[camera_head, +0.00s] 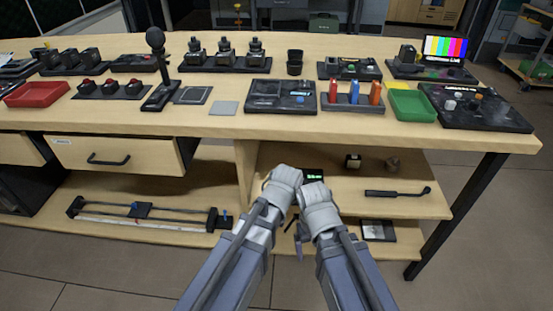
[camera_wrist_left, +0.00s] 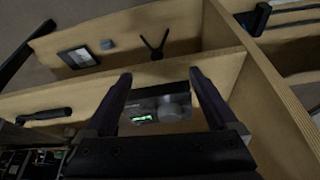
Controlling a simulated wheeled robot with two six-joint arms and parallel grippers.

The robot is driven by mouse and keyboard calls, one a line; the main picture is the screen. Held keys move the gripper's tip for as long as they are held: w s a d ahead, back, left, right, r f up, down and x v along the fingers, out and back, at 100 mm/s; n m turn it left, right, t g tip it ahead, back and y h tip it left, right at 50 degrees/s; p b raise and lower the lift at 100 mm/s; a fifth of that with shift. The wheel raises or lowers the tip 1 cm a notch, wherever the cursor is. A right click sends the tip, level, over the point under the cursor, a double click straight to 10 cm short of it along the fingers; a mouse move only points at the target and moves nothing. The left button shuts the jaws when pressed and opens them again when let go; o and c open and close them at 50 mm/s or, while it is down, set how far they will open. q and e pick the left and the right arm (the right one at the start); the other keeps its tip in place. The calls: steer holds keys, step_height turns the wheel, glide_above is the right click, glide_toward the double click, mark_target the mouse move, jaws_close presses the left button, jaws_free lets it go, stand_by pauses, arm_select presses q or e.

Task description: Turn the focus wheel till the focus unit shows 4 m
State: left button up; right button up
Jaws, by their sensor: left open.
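The focus unit (camera_wrist_left: 142,117) is a dark box on the upper shelf under the worktop, with a green lit display and a grey round focus wheel (camera_wrist_left: 174,108). The display is too small to read. My left gripper (camera_wrist_left: 160,84) is open; in the left wrist view its two dark fingers frame the unit, with the wheel nearer the right finger. I see no contact with the wheel. In the head view only the unit's display (camera_head: 313,176) shows, partly hidden by my arms. My right arm comes in beside the left, but its fingers are hidden.
The worktop (camera_head: 215,122) above carries several control units and trays. A black handle-like tool (camera_head: 398,193) lies on the same shelf to the right. A flat framed item (camera_head: 378,230) lies on the lower shelf. A wooden divider (camera_head: 244,170) stands left of the unit.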

arm_select(q)
steer(key=w, duration=1.3)
steer(key=shift+d+r, duration=0.25)
steer(key=shift+w+f+b, duration=0.3)
steer(key=shift+f+b, duration=0.3)
steer(key=shift+c, duration=0.4)
steer(key=c, duration=1.3)
steer(key=shift+m, duration=0.4)
